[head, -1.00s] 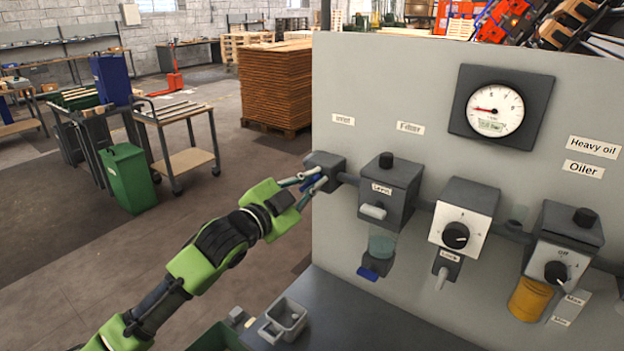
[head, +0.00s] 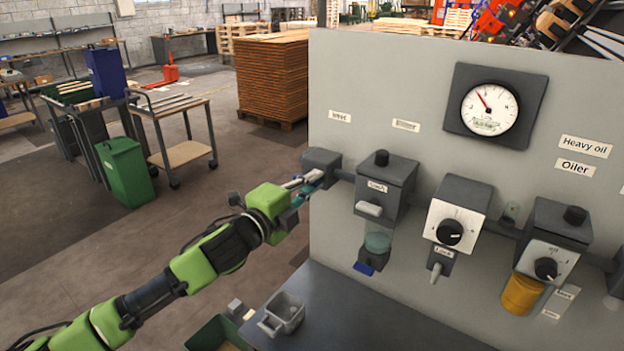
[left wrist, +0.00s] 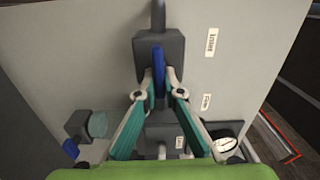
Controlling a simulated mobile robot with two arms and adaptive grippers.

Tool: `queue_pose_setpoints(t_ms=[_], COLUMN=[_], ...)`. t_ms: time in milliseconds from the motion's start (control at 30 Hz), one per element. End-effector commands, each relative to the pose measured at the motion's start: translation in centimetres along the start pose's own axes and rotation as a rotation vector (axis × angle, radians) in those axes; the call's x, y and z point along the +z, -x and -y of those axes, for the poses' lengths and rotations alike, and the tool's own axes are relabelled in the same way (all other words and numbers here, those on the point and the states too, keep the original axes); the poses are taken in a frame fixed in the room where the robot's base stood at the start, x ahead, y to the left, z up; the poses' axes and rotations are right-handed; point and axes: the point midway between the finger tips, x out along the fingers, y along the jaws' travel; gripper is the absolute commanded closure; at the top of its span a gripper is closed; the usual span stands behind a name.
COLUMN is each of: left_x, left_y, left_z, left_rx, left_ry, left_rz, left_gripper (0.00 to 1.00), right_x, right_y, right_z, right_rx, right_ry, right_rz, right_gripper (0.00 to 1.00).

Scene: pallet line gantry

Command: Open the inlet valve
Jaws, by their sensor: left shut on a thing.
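The inlet valve (head: 321,163) is a dark grey block at the left edge of the upright grey panel, under a small white label. It also shows in the left wrist view (left wrist: 175,45). Its blue handle (left wrist: 158,62) stands between the fingertips of my left gripper (left wrist: 160,76), which is shut on it. In the head view my left gripper (head: 314,180) reaches the valve from the lower left and mostly hides the handle. The round pressure gauge (head: 490,108) has its red needle pointing up and left. My right gripper is not in view.
Right of the inlet, the panel (head: 390,70) carries the filter unit (head: 386,185), a knob unit (head: 457,215) and the oiler (head: 552,245). A small grey cup (head: 283,312) stands on the dark bench below. A cart (head: 178,130) and a green bin (head: 127,172) stand on the floor behind.

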Motion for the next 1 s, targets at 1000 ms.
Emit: queue_pose_setpoints(t_ms=[1000], left_x=[0.01], left_y=[0.0], left_z=[-0.15], left_rx=[0.001], left_ry=[-0.062], left_rz=[0.0], left_gripper=[0.74], right_x=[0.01], right_y=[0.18], right_z=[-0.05], right_rx=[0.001], right_ry=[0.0], right_rz=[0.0], right_gripper=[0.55])
